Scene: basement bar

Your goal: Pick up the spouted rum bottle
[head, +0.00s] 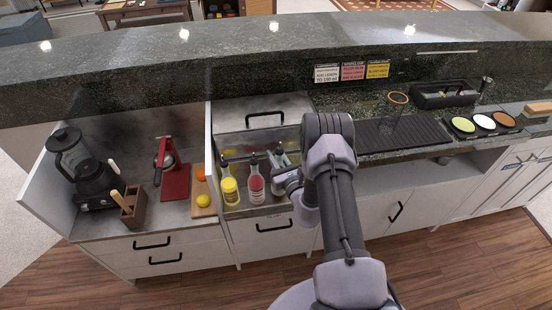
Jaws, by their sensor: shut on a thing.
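Three bottles with dark spouts stand in a row in the steel speed rail at the front of the bar. The left one is a yellow bottle (230,190) and the middle one is a red-pink bottle (255,184). The third, at the right end, is a pale bottle (279,158), which I take for the spouted rum bottle; its label cannot be read. My gripper (284,174) is at this right-hand bottle, shut on it from the right. The jaws and my arm hide much of the bottle, and I cannot tell whether it is off the rail floor.
The red bottle stands close to the left of my gripper. A white partition (209,150) rises left of the rail, with a lemon (209,203), a red juicer (172,172) and a blender (86,172) beyond. The dark counter (370,147) lies to the right, with a glass (396,103).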

